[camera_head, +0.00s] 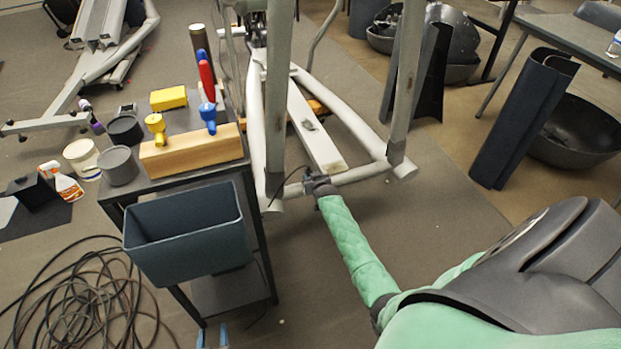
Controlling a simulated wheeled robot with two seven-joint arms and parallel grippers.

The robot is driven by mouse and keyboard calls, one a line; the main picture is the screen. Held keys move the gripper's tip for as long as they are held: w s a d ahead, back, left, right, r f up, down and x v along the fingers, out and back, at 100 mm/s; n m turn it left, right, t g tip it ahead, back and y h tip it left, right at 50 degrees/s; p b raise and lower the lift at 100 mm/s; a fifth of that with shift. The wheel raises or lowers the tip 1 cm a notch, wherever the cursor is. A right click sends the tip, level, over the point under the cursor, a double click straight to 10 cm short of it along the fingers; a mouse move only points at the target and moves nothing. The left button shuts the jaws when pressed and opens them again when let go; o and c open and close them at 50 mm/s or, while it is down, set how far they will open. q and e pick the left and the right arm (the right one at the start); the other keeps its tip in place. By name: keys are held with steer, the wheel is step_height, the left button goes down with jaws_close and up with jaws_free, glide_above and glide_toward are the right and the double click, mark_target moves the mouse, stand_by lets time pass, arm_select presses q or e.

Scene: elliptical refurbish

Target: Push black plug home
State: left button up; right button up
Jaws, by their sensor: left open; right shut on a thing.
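My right arm comes in from the lower right in a green sleeve. Its dark gripper (311,184) is at the rear crossbar (357,174) of the grey elliptical frame, left of the bar's middle. It is shut on a small dark piece that looks like the black plug, mostly hidden by the fingers. A thin black cable loops beside it. I cannot tell how deep the plug sits in the tube. Two blue tips at the bottom edge look like my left gripper (212,338), open and empty below the cart.
A dark cart left of the frame carries a wooden block (190,150) with colored-handled tools, a yellow box (168,98) and a blue-grey bin (188,234). Coiled black cable (85,305) lies on the floor at lower left. Upright grey bars rise in front of the frame.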

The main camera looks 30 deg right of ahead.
steer(key=shift+f, duration=0.25)
steer(key=o, duration=1)
steer(key=shift+s, duration=0.1)
steer(key=shift+o, duration=0.3)
steer(key=shift+f, duration=0.1)
steer(key=shift+s+a+f, duration=0.1)
steer(key=shift+a, duration=0.15)
steer(key=s+r+p, duration=0.1)
steer(key=s+r, duration=0.2)
steer(key=s, duration=0.3)
steer(key=shift+s+a+r, duration=0.3)
steer(key=shift+a+r, duration=0.1)
steer(key=shift+a, duration=0.05)
